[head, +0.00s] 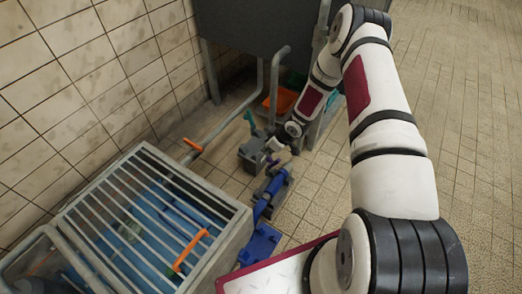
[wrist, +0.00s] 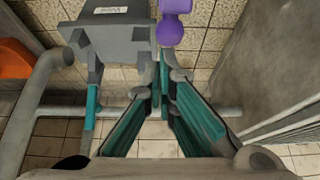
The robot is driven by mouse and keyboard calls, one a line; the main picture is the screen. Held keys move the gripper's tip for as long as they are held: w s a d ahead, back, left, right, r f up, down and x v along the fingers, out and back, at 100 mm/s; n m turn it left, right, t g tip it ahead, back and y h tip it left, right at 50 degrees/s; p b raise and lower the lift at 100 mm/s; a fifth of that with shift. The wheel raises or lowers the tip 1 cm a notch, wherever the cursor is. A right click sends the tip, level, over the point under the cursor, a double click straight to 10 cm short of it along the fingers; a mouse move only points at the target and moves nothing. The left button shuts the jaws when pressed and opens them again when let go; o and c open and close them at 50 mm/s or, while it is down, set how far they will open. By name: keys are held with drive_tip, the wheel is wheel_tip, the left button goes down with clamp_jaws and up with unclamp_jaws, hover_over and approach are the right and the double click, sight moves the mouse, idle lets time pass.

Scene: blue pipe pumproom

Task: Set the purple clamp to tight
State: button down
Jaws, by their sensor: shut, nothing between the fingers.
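The purple clamp shows in the wrist view as a purple handle with a rounded knob (wrist: 171,30) at the top, right of a grey block (wrist: 112,35). In the head view only a small purple patch (head: 271,159) shows by the grey block, partly hidden by my wrist. My gripper (wrist: 164,72) is shut and empty. Its fingertips lie just below the purple knob in the wrist view; I cannot tell whether they touch it. The clamp's setting cannot be read from these views.
A teal lever (wrist: 91,115) hangs from the grey block. A grey pipe (wrist: 35,95) and an orange bin (wrist: 12,60) are at left. In the head view, a blue clamp (head: 270,192) sits in front and a barred crate (head: 150,215) stands left.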

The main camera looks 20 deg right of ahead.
drive_tip(key=shift+s+d, duration=0.35)
drive_tip(key=shift+s, duration=0.15)
drive_tip(key=shift+s+d+t+y, duration=0.2)
drive_tip(key=shift+s+t+y, duration=0.1)
drive_tip(key=shift+s+d+t+y+b, duration=0.25)
drive_tip(key=shift+s+t+y+b, duration=0.3)
drive_tip(key=shift+t, duration=0.35)
drive_tip(key=shift+s+d+f, duration=0.35)
drive_tip(key=shift+s+d, duration=0.4)
drive_tip(key=shift+s, duration=0.1)
drive_tip(key=shift+s+d+f+b, duration=0.3)
drive_tip(key=shift+s+d+f, duration=0.15)
drive_tip(key=shift+s, duration=0.15)
drive_tip(key=shift+s+d+f+b, duration=0.25)
drive_tip(key=shift+s+d+f, duration=0.15)
drive_tip(key=shift+s, duration=0.2)
drive_tip(key=shift+s+d+f+b, duration=0.4)
drive_tip(key=shift+s+f, duration=0.1)
drive_tip(key=shift+f, duration=0.25)
drive_tip(key=shift+s+d+f+b, duration=0.35)
drive_tip(key=shift+s+f, duration=0.15)
drive_tip(key=shift+f, duration=0.25)
